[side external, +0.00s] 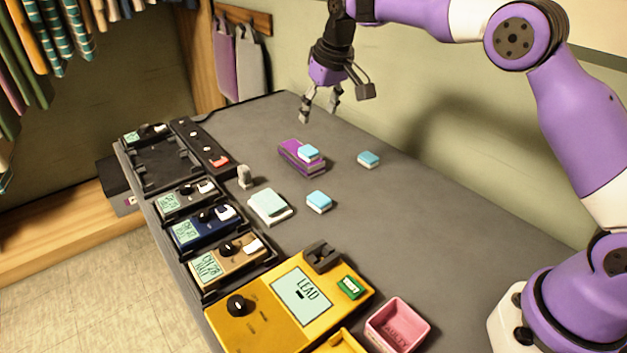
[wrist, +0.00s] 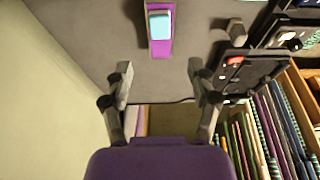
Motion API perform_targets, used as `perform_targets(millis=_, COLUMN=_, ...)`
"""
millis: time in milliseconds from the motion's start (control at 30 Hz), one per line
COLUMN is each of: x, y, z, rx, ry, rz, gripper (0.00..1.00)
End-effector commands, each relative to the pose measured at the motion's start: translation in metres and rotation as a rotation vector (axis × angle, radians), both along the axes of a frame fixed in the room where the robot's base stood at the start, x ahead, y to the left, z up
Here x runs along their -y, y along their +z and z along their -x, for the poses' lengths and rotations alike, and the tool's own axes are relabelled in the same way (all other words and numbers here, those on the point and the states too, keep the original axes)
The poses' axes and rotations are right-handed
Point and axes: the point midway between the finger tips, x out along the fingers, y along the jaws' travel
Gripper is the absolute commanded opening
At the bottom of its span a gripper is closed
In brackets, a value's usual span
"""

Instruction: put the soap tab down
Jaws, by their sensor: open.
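Several light blue blocks that look like soap tabs are in the side external view. One tab (side external: 308,153) rests on top of a purple device (side external: 290,152); both also show in the wrist view, the tab (wrist: 159,25) lying on the purple device (wrist: 160,49). Another tab (side external: 369,159) lies on the table to the right, and a third tab (side external: 319,201) lies nearer the front. My gripper (side external: 319,109) is open and empty above the far part of the table, behind the purple device and apart from it. Its spread fingers (wrist: 160,70) show in the wrist view with nothing between them.
A pale flat block (side external: 270,207) and a small grey piece (side external: 244,177) stand left of the tabs. A row of devices lines the left table edge. A yellow LEAD unit (side external: 255,318) and pink tray (side external: 397,325) are at the front. The table's right side is clear.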

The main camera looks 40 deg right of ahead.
Motion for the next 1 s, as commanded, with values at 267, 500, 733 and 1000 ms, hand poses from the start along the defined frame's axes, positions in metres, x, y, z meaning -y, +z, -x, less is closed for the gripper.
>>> perform_targets(millis=267, x=0.000, y=0.037, z=0.023, rx=0.019, ry=0.000, rz=0.000, gripper=0.67)
perform_targets(millis=500, x=0.000, y=0.085, z=0.120, rx=0.089, ry=0.000, rz=0.000, gripper=0.67)
perform_targets(millis=733, x=0.000, y=0.072, z=0.226, rx=0.155, ry=0.000, rz=0.001, gripper=0.67)
perform_targets(millis=1000, x=0.000, y=0.038, z=0.279, rx=0.188, ry=0.000, rz=0.001, gripper=0.67)
